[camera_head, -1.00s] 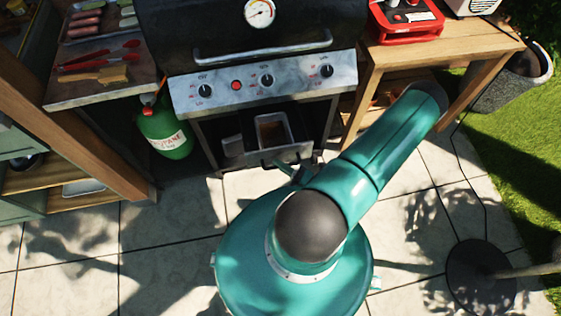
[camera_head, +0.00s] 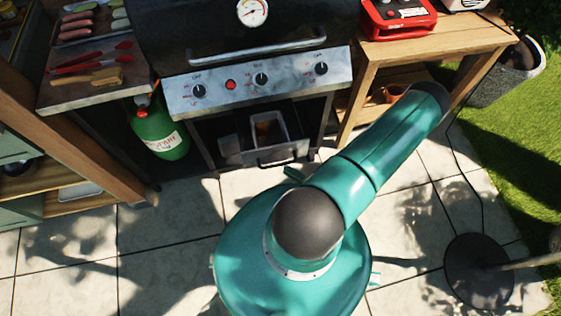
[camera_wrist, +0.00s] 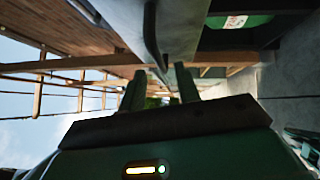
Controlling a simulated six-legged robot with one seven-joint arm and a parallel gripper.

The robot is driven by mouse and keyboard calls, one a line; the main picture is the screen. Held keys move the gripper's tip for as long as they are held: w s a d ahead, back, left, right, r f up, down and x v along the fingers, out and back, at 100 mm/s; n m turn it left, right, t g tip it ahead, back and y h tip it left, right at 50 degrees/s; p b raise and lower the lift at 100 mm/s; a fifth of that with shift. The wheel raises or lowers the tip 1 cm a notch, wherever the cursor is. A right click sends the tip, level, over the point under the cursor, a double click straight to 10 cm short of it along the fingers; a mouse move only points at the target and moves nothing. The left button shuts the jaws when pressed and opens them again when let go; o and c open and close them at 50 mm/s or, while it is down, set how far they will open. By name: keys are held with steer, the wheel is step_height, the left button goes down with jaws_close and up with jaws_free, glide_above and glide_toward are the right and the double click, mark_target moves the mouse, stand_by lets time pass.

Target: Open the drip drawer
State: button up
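The drip drawer (camera_head: 256,156) is a grey metal front with a dark bar handle (camera_head: 283,161), low under the grill. A metal pan (camera_head: 268,131) shows behind the front. How far the drawer stands out is hard to judge. In the wrist view my gripper (camera_wrist: 160,78) is open, its two fingers apart. A dark curved bar (camera_wrist: 152,38), which looks like the handle, runs close beyond the fingertips, in line with the gap. Contact cannot be told.
The grill (camera_head: 230,85) stands over the drawer. A green propane tank (camera_head: 160,135) is left of it. A wooden side table (camera_head: 440,45) is at right. A round dark stand base (camera_head: 478,270) stands on the paving at lower right. Paving left of me is clear.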

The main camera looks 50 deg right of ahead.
steer(key=v, duration=0.8)
steer(key=shift+s, duration=0.25)
steer(key=shift+d, duration=0.1)
